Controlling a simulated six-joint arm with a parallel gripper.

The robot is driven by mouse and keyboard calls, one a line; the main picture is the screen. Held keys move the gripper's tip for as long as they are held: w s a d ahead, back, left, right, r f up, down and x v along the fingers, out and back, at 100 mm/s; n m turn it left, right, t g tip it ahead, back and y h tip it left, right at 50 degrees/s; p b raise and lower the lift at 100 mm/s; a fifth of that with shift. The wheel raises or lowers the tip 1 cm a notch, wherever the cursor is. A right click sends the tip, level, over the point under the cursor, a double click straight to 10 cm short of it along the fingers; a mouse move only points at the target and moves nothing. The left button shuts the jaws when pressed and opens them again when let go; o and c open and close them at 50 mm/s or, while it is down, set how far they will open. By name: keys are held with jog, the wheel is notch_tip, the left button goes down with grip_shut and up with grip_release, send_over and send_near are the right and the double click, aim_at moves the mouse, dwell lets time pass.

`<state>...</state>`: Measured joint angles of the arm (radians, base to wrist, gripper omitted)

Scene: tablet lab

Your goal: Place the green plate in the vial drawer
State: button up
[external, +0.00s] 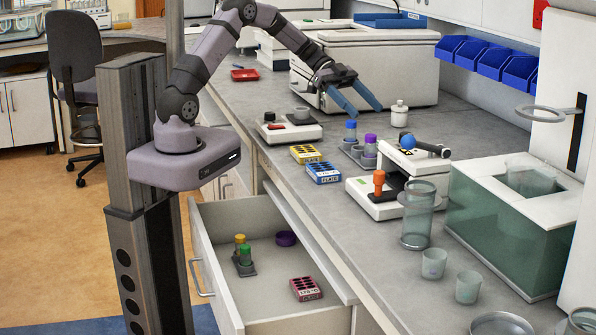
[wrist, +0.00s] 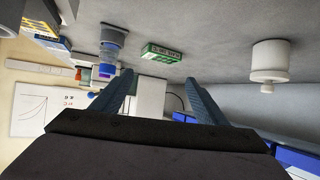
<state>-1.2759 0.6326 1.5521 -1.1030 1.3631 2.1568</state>
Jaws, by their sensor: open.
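The green plate (wrist: 162,53) shows in the wrist view, lying on the counter ahead of my fingers, between a blue-capped vial and a white bottle. I cannot make it out in the external view. My gripper (external: 361,104) is open and empty above the counter; its two blue fingers also show in the wrist view (wrist: 160,85), apart, with the plate beyond them. The vial drawer (external: 268,262) is pulled open below the counter. It holds a yellow-capped vial (external: 240,242), a green-capped vial (external: 246,255), a purple round piece (external: 286,238) and a pink plate (external: 306,289).
A yellow plate (external: 305,153) and a blue plate (external: 323,173) lie on the counter. Near my gripper stand a blue-capped vial (external: 350,133), a purple-capped vial (external: 370,147) and a white bottle (external: 399,114). A white device (external: 382,206) and glass beakers (external: 418,222) stand at the right.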

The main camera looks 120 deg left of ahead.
notch_tip(320, 180, up, 5)
jog(key=w+d+f+n+g+y+p, duration=0.1)
jog(key=w+d+f+n+g+y, duration=0.15)
jog(key=d+n+g, duration=0.4)
jog(key=w+r+n+g+y+p, duration=0.1)
jog(key=w+r+n+g+y, duration=0.1)
jog(key=w+r+n+y, duration=0.35)
jog(key=shift+n, duration=0.7)
jog(key=f, duration=0.6)
jog(key=shift+w+d, duration=0.3)
jog(key=shift+w, duration=0.05)
jog(key=shift+x, duration=0.75)
jog(key=shift+t, duration=0.25)
jog(key=shift+p+x, duration=1.3)
jog(key=shift+x, duration=1.95)
jog(key=shift+d, duration=0.15)
jog(key=c, duration=1.2)
